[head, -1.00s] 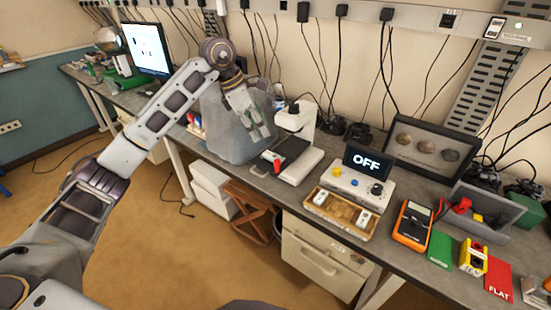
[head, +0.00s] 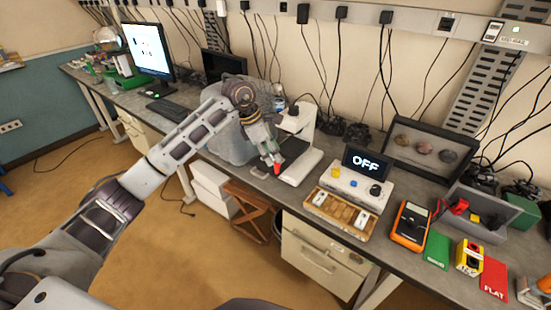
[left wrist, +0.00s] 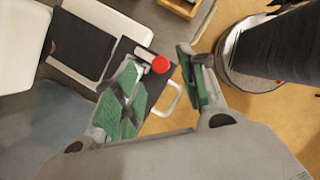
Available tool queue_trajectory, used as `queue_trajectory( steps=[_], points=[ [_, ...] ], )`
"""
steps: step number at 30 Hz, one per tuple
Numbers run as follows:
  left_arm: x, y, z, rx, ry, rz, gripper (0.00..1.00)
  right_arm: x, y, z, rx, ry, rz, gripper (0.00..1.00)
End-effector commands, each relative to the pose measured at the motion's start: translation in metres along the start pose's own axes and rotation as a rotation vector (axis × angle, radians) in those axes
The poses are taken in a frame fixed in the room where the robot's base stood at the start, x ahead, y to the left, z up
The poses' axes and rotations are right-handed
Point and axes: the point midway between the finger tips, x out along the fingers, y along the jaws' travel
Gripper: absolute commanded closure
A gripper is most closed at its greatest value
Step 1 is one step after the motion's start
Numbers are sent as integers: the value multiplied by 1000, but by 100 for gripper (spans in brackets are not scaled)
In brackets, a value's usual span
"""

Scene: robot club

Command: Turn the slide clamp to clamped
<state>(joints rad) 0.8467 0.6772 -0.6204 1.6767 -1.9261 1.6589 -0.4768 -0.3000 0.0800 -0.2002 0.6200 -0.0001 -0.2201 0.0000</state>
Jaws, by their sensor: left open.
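The slide clamp shows as a red knob (left wrist: 160,64) on a short pale lever at the edge of a dark plate (left wrist: 155,90) in the left wrist view. In the head view the red knob (head: 278,168) shows just below my left gripper (head: 270,152), beside the white stand (head: 302,150). My left gripper (left wrist: 166,58) is open, with green finger pads. In the left wrist view the knob appears between its fingertips, nearer the left finger; I cannot tell whether they touch. The arm hides part of the clamp in the head view. My right gripper is not in view.
A white box with an OFF display (head: 366,162) and a wooden tray (head: 340,230) stand to the right. An orange meter (head: 411,224) lies beyond them. A grey bin (head: 228,146) is behind my arm. Cables hang along the wall.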

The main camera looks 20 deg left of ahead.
Motion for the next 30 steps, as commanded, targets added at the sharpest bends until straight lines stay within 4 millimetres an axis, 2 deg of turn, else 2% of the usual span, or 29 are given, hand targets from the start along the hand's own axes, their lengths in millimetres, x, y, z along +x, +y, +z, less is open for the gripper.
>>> queue_trajectory(
  steps=[9,22,30],
  points=[
    [31,0,0,-1,1,-1,58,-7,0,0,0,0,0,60],
    [36,0,0,0,1,0,58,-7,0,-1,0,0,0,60],
    [36,0,0,0,1,0,93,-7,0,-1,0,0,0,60]
  ],
)
